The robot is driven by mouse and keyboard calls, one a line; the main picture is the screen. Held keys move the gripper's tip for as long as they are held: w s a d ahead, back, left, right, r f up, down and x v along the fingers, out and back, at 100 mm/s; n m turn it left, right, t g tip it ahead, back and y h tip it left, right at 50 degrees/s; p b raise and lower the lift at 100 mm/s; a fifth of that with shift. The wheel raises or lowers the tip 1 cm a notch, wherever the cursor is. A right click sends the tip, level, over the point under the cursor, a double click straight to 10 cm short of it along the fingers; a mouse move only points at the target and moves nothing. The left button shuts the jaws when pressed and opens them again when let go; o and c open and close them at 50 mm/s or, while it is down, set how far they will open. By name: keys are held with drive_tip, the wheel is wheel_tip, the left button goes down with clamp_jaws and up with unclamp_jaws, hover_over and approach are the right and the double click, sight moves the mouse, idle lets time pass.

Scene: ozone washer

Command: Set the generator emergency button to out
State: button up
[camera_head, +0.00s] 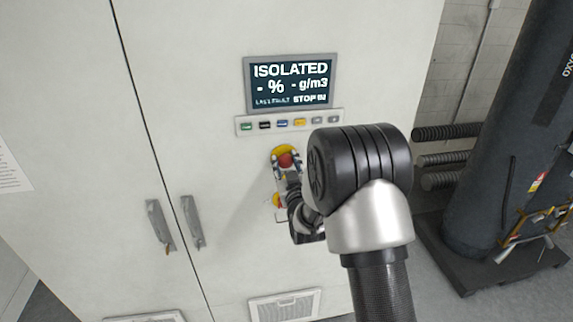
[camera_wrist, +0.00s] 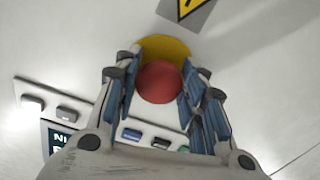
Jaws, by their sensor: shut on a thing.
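The red generator emergency button (camera_wrist: 158,82) sits in front of a yellow backing plate (camera_wrist: 167,47) on the white cabinet. In the head view the red button (camera_head: 286,160) is below the display and its row of small buttons. My gripper (camera_wrist: 158,85) has its blue-padded fingers on both sides of the red button, shut on it. In the head view my gripper (camera_head: 287,170) is at the button, and its wrist partly hides the panel below. A second yellow part (camera_head: 278,200) shows beneath, partly covered by my gripper.
The display (camera_head: 291,84) reads "ISOLATED" and "STOP IN". A row of coloured buttons (camera_head: 289,122) lies just under it. Two door handles (camera_head: 160,225) (camera_head: 193,222) are at the left. Vents are low on the cabinet. A dark tank (camera_head: 510,130) and pipes stand at the right.

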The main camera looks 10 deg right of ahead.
clamp_jaws()
drive_tip(key=shift+f+b, duration=0.1)
drive_tip(key=shift+b, duration=0.25)
drive_tip(key=shift+s+f+b, duration=0.1)
drive_tip(key=shift+s+b, duration=0.25)
drive_tip(key=shift+b, duration=0.5)
drive_tip(key=shift+s, duration=0.3)
drive_tip(key=o, duration=1.3)
unclamp_jaws()
drive_tip(key=shift+r, duration=0.2)
